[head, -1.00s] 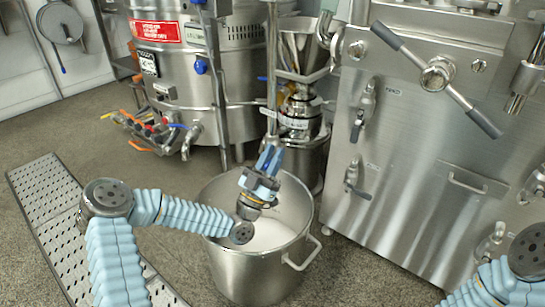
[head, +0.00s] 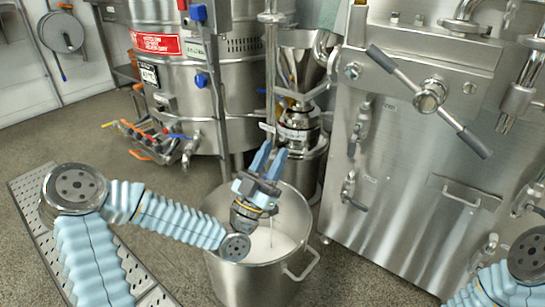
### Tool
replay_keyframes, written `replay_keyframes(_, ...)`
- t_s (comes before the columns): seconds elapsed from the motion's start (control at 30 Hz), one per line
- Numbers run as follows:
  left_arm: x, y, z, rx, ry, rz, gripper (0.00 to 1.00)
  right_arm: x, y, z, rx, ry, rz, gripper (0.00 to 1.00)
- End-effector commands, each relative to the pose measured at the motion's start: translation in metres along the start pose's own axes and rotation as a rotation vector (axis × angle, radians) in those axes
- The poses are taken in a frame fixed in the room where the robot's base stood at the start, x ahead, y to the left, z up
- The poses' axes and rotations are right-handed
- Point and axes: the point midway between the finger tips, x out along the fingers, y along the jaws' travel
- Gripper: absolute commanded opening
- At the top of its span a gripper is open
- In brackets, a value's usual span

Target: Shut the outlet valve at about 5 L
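A steel pot (head: 255,278) stands on the floor in the middle of the head view, with white liquid (head: 262,243) in it. A thin pale streak shows beside my wrist above the liquid. My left gripper (head: 268,158) is over the pot's far rim, fingers pointing up and away with a gap between them; it looks empty. Behind it stands the steel mill body (head: 298,128) with a funnel hopper (head: 302,62) on top. I cannot make out the outlet valve; the gripper and pot may hide it. My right arm shows at the lower right, but its gripper is out of view.
A steel tank (head: 230,95) with a blue-handled valve (head: 182,138) and coloured hose fittings stands at the back left. A large steel cabinet (head: 390,190) with lever handles stands close on the right. A perforated grate (head: 35,205) lies on the left. Floor between grate and pot is clear.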

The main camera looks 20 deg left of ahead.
Motion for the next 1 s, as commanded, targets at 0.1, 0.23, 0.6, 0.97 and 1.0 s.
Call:
replay_keyframes(0.1, -0.005, 0.021, -0.03, -0.001, 0.0, 0.004, 0.36, -0.008, -0.003, 0.0, 0.0, -0.002, 0.0, 0.0)
replay_keyframes(0.23, -0.003, 0.028, -0.045, -0.002, -0.002, -0.001, 0.36, -0.034, -0.012, 0.0, 0.0, -0.002, 0.002, 0.0)
replay_keyframes(0.6, -0.012, 0.038, -0.052, -0.001, 0.001, 0.0, 0.36, -0.058, -0.019, -0.001, 0.0, -0.002, 0.006, 0.0)
replay_keyframes(0.97, -0.012, 0.04, -0.049, 0.001, -0.009, 0.012, 0.22, -0.058, -0.019, -0.001, 0.001, -0.002, 0.006, 0.0)
replay_keyframes(1.0, -0.009, 0.043, -0.045, 0.003, -0.027, 0.032, 0.16, -0.059, -0.019, -0.001, 0.001, -0.002, 0.006, 0.0)
